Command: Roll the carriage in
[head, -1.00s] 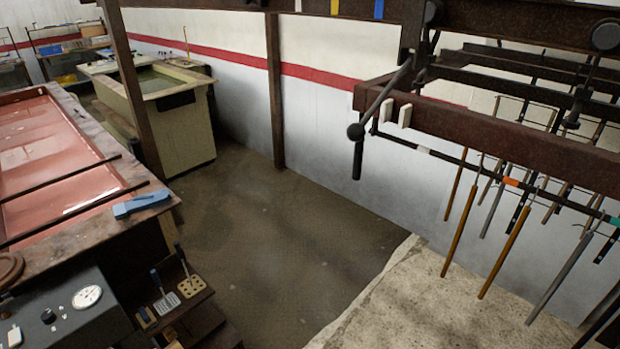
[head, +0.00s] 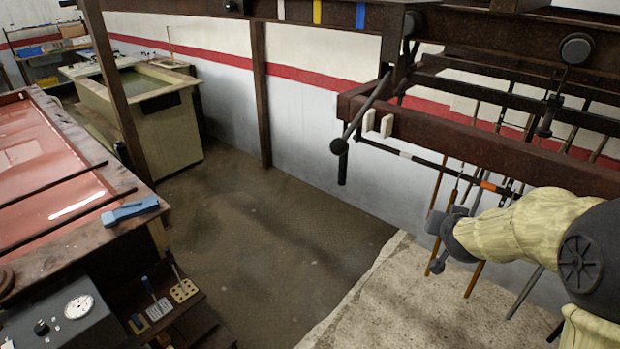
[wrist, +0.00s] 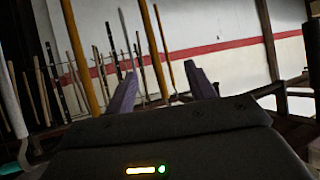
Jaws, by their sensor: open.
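The carriage (head: 480,145) is a rusty brown frame at the upper right of the head view, hanging by dark rollers (head: 577,48) from the overhead rail (head: 385,18). A thin dark bar with white and orange bands runs below the beam, with several rods hanging beneath. My gripper (head: 437,244) is open and empty, below the beam near the hanging rods; my forearm hides some rods. In the wrist view both fingers (wrist: 163,88) stand apart, with yellow rods (wrist: 83,58) beyond.
A tank of reddish liquid (head: 50,165) stands at the left, a blue clamp-like tool (head: 130,210) on its edge. A gauge box (head: 70,318) is in front. A pale tank (head: 150,110) stands farther back. Brown posts rise from the floor. The middle floor (head: 270,240) is clear.

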